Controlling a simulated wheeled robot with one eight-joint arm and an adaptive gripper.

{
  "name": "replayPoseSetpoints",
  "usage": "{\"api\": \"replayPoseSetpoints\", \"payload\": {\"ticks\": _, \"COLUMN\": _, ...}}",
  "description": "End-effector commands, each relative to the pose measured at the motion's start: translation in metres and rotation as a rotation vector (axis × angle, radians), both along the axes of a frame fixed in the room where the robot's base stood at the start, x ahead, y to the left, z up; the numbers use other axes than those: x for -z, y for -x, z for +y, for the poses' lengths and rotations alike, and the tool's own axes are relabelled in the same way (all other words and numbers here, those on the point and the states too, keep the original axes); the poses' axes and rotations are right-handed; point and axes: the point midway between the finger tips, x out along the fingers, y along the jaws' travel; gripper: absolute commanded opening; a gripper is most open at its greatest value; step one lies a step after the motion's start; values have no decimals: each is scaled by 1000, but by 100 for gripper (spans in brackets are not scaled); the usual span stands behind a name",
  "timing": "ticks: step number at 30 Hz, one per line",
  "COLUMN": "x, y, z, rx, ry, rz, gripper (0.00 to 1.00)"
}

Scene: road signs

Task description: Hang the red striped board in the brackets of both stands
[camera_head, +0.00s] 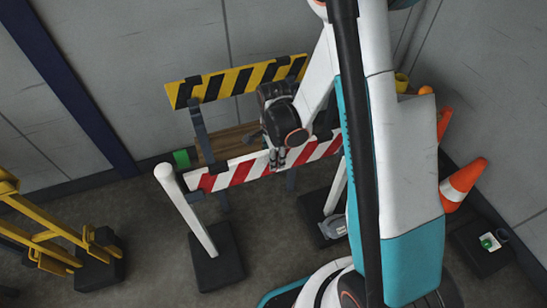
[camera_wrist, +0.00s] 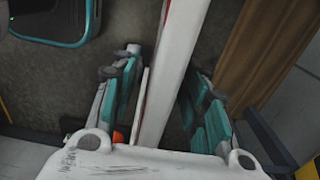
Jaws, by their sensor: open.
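The red and white striped board (camera_head: 240,174) is held level low on a rack with grey-blue posts (camera_head: 200,133), below a yellow and black board. My gripper (camera_head: 277,160) is above its upper edge, pointing down. In the wrist view, the board (camera_wrist: 168,75) shows edge-on between the two open teal fingers (camera_wrist: 163,82), with gaps on both sides. A white stand post (camera_head: 188,212) on a dark base (camera_head: 215,262) is near the board's left end. A second white post (camera_head: 337,187) on a dark base (camera_head: 312,226) is at right, partly hidden by my arm. I cannot make out the brackets.
The yellow and black board (camera_head: 236,82) is close behind my gripper. Yellow barriers (camera_head: 45,240) stand at left. Orange cones (camera_head: 463,184) and a dark box (camera_head: 482,250) are at right.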

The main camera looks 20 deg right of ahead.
Motion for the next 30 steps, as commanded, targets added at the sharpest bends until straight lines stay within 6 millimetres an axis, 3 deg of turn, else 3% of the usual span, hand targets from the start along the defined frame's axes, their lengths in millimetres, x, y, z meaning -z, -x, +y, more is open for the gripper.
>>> {"api": "replayPoseSetpoints", "payload": {"ticks": 18, "x": -96, "y": 0, "z": 0, "rx": 0, "ry": 0, "rz": 0, "gripper": 41}}
{"api": "replayPoseSetpoints", "payload": {"ticks": 30, "x": -110, "y": 0, "z": 0, "rx": 0, "ry": 0, "rz": 0, "gripper": 41}}
